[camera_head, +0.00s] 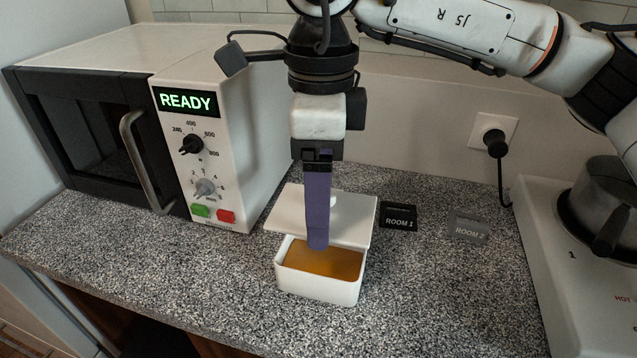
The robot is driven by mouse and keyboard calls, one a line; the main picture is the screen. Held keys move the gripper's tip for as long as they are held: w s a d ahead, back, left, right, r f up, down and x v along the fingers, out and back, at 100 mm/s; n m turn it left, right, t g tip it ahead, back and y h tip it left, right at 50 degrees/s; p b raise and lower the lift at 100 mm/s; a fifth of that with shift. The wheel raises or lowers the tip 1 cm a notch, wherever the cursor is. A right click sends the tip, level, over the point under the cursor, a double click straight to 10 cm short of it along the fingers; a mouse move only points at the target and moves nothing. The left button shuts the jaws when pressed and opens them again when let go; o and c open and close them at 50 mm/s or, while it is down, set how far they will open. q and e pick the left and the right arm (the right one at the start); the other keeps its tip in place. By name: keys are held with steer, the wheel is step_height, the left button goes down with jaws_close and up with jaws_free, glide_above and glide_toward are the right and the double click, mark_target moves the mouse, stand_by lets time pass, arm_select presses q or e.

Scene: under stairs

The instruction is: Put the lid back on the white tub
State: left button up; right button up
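The white tub (318,288) stands open on the speckled counter, with an amber filling visible inside. Its white lid (350,228) is just behind it, roughly level, its front edge near the tub's back rim. I cannot tell whether the lid rests on the counter or is raised. A small white knob on the lid shows partly beside the purple finger. My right gripper (317,245) points down in front of the lid, its tip by the tub's back rim. It is seen edge-on, so its opening and any hold on the knob are hidden. My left gripper is not in view.
A microwave (225,150) reading READY stands at the left. Two small plates, ROOM 1 (399,216) and ROOM 2 (468,228), lie to the right of the lid. A hob with a pot (590,210) is at the right. The counter in front of the plates is clear.

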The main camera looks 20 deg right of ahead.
steer(key=shift+s+f+b, duration=0.1)
steer(key=shift+f+b, duration=0.4)
steer(key=shift+f, duration=0.35)
step_height(320, 180, down, 3)
steer(key=shift+r+b, duration=0.1)
steer(key=shift+b, duration=0.85)
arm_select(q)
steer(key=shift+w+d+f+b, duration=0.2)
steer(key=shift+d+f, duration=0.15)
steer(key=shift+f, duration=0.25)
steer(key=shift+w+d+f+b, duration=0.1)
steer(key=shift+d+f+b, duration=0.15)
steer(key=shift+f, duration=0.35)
arm_select(e)
steer(key=shift+f, duration=0.55)
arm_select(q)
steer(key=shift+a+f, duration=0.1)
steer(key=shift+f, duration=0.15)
arm_select(e)
steer(key=shift+f, duration=0.2)
steer(key=shift+c, duration=0.2)
arm_select(q)
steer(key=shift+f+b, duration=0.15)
steer(key=shift+b, duration=0.15)
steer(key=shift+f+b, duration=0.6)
arm_select(e)
steer(key=shift+f, duration=0.65)
